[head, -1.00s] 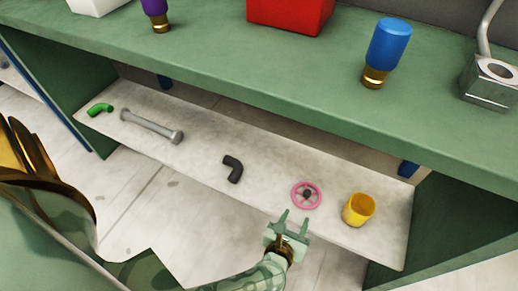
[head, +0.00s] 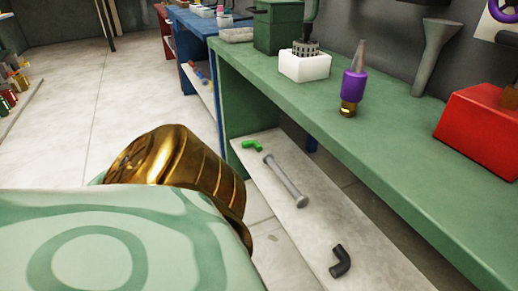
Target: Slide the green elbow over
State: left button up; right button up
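The green elbow (head: 252,145) lies on the pale lower shelf (head: 305,238) of the green bench, near the shelf's far left end. A grey rod with wider ends (head: 285,181) lies just beside it, and a black elbow (head: 340,261) lies nearer to me on the same shelf. My own gold and pale green arm parts fill the lower left of the head view. Neither gripper shows in this view.
The green bench top (head: 390,170) overhangs the shelf. On it stand a white box (head: 303,66), a purple bottle-like item (head: 353,90) and a red box (head: 482,130). A blue bench (head: 200,45) stands beyond.

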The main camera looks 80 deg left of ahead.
aim_at(256, 145)
jog(key=u, duration=2.4)
